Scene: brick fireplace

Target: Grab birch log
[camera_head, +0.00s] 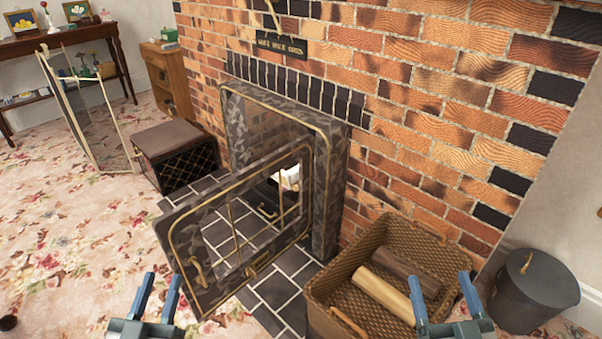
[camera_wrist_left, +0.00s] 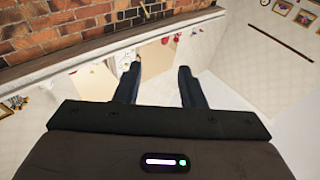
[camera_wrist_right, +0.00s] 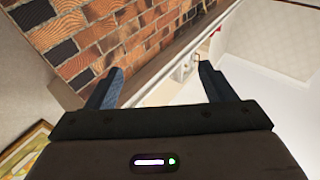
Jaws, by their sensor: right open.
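A wicker basket (camera_head: 318,288) stands on the floor at the lower right of the head view. Two logs lie in it: a pale, smooth one (camera_head: 384,293), which looks like the birch log, and a darker brown one (camera_head: 410,270) behind it. My right gripper (camera_head: 439,282) is open and empty, appearing over the basket's right side close to the logs' right ends. My left gripper (camera_head: 158,278) is open and empty at the lower left, in front of the fireplace door. In the left wrist view (camera_wrist_left: 159,70) and right wrist view (camera_wrist_right: 161,72), the fingers hold nothing.
The fireplace door (camera_head: 180,222) stands swung open left of the basket, above dark tiles (camera_head: 282,292). A dark lidded bucket (camera_head: 537,290) stands right of the basket. A brick wall (camera_head: 440,130) rises behind. Carpet at left is mostly clear.

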